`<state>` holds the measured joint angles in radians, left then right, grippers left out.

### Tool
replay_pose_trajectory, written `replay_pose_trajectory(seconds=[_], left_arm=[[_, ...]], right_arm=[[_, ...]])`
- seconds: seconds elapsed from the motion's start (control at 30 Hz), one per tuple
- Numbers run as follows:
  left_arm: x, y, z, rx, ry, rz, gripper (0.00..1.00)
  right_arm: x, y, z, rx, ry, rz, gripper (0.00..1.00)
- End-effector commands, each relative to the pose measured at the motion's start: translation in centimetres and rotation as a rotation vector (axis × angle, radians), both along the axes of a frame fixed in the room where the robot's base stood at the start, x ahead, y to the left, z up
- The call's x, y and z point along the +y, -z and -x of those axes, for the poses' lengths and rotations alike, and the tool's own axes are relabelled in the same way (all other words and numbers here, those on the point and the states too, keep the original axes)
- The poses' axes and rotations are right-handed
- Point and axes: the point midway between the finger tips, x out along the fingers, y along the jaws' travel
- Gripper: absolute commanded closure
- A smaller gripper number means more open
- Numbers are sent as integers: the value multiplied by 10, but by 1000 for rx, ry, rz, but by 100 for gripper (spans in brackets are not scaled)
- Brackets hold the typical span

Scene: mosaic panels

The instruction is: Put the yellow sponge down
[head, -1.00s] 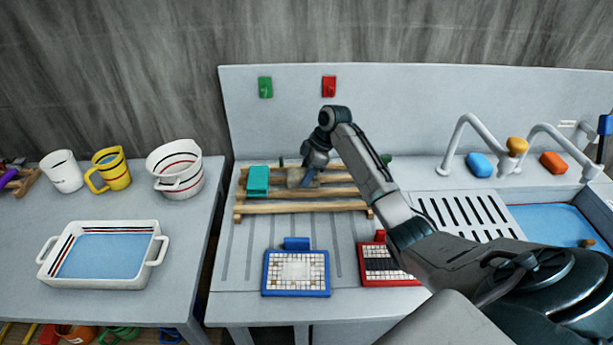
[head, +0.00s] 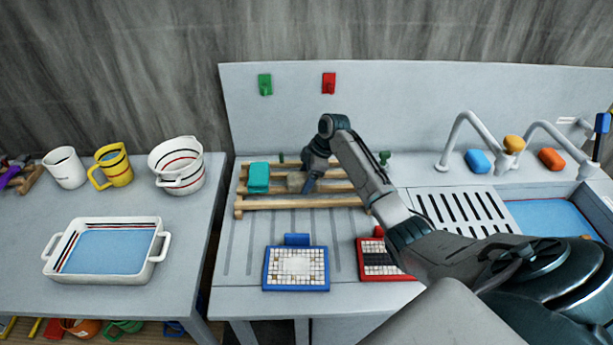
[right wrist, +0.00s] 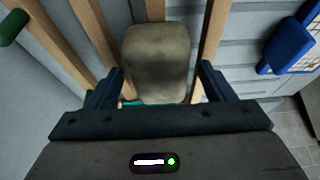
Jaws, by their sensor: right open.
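The sponge (head: 296,181) looks dull beige-yellow and lies on the wooden slatted rack (head: 300,203), to the right of a teal block. In the right wrist view the sponge (right wrist: 157,62) sits across the slats, just ahead of and between the fingertips. My right gripper (right wrist: 160,85) is open, with a finger to each side of the sponge and visible gaps. In the head view my right gripper (head: 308,182) is at the rack and partly hides the sponge. My left gripper is not in view.
The teal block (head: 259,178) lies close left on the rack. A blue-framed mosaic panel (head: 296,283) and a red-framed one (head: 366,278) stand in front. The sink (head: 552,220) is to the right. A side table at left holds a white tray (head: 150,266) and cups.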

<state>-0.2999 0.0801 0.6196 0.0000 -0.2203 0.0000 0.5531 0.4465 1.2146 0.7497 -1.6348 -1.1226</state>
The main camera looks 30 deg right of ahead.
Motion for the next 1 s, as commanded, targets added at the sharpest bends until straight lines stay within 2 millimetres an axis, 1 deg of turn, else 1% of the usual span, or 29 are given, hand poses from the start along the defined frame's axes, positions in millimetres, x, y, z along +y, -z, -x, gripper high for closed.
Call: replay_pose_trajectory(seconds=[0.07, 0.17, 0.4, 0.6, 0.7, 0.8, 1.0], left_arm=[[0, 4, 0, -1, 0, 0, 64], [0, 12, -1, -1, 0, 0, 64], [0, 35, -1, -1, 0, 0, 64], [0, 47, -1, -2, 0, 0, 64], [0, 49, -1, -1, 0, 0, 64], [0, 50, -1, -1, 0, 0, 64], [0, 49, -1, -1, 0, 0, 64]], right_arm=[[-2, -4, 0, -3, 0, 2, 24], [-8, -16, 3, -5, 0, 3, 24], [-25, -63, 13, -5, 0, 3, 24], [-36, -96, 20, -5, 1, 2, 24], [-38, -105, 22, -2, 1, 0, 24], [-39, -111, 23, -2, 0, -1, 24], [-40, -112, 24, -1, 0, -1, 24]])
